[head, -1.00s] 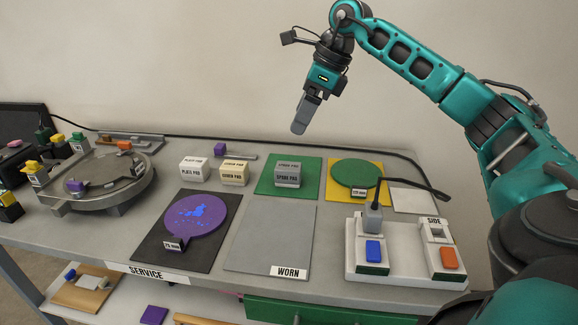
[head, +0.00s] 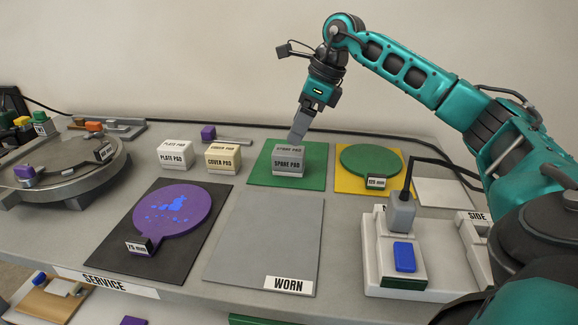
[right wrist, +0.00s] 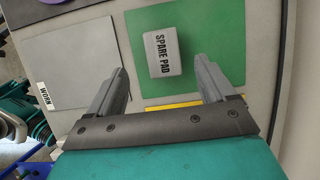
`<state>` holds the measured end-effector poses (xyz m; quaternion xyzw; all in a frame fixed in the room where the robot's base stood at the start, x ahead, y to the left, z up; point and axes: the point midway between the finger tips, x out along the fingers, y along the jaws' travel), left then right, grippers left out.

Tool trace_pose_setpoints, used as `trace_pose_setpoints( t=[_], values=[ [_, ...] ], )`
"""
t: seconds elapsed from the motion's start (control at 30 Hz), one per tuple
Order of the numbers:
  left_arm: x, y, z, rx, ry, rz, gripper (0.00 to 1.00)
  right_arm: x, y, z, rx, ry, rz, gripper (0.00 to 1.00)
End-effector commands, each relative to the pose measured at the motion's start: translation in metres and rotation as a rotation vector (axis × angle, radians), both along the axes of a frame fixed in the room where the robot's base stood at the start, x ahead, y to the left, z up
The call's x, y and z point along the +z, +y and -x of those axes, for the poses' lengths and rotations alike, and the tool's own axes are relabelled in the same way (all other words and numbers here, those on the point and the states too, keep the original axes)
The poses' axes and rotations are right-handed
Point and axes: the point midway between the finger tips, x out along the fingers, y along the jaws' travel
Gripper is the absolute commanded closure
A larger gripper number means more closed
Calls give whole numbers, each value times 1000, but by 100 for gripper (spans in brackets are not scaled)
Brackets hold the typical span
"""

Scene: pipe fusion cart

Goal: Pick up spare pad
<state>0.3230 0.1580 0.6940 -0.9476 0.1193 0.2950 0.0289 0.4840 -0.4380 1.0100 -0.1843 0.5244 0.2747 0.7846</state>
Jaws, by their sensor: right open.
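The spare pad (head: 288,161) is a small grey block labelled SPARE PAD, resting on a green mat (head: 261,177) at the back middle of the bench. My right gripper (head: 298,137) hangs just above and behind the pad in the head view, pointing down. In the right wrist view the spare pad (right wrist: 163,53) lies ahead of the right gripper (right wrist: 165,78), between the lines of its two spread fingers and apart from them. The right gripper is open and empty. My left gripper is out of view.
The white plate pad (head: 175,156) and cream cover pad (head: 223,158) stand left of the green mat. A yellow mat with a green disc (head: 371,159) is on the right. The grey WORN mat (head: 265,240) in front is bare. A cabled plug (head: 401,212) stands in a white holder.

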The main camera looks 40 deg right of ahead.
Motion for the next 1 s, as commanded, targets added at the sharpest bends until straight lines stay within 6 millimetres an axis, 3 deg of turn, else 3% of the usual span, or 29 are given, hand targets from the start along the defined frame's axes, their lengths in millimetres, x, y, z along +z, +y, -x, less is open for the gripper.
trace_pose_setpoints(
  t=[0.1,0.47,0.7,1.0],
  values=[
    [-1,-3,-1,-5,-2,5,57,-22,6,-6,2,3,-2,17],
    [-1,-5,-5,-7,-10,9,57,-49,11,-15,1,2,-1,17],
    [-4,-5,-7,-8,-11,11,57,-83,16,-24,1,3,-2,17],
    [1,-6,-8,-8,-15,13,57,-88,18,-26,0,-1,-1,18]
  ],
)
